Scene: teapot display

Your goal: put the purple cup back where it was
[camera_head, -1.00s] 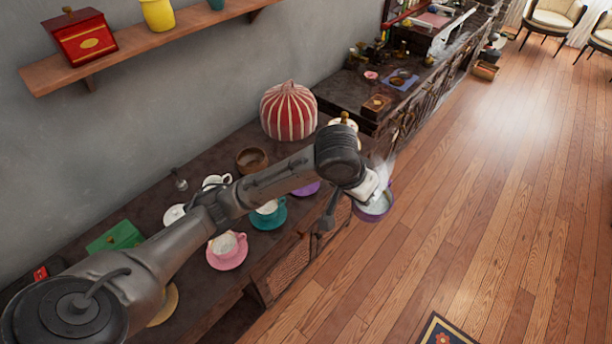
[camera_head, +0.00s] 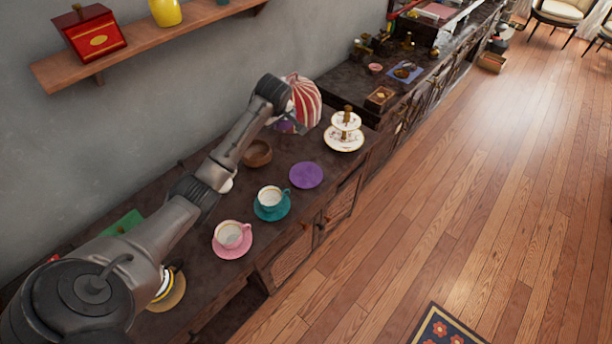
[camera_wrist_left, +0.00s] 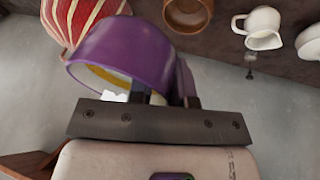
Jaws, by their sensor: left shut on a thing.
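The purple cup (camera_wrist_left: 125,55) is in my left gripper (camera_wrist_left: 165,90), which is shut on it at the handle side. In the wrist view the cup looks tilted, with its yellowish inside showing. In the head view only a small purple part of the cup (camera_head: 284,127) shows beside my arm, in front of the red-and-white striped cosy. The purple saucer (camera_head: 306,175) lies bare on the counter, to the right of and nearer than the cup. My right gripper is not in view.
A teal cup on a teal saucer (camera_head: 286,209) and a pink cup on a pink saucer (camera_head: 246,246) stand nearer on the counter. The striped cosy (camera_head: 308,101), a brown bowl (camera_head: 257,153) and a tiered stand (camera_head: 344,140) are around the purple saucer.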

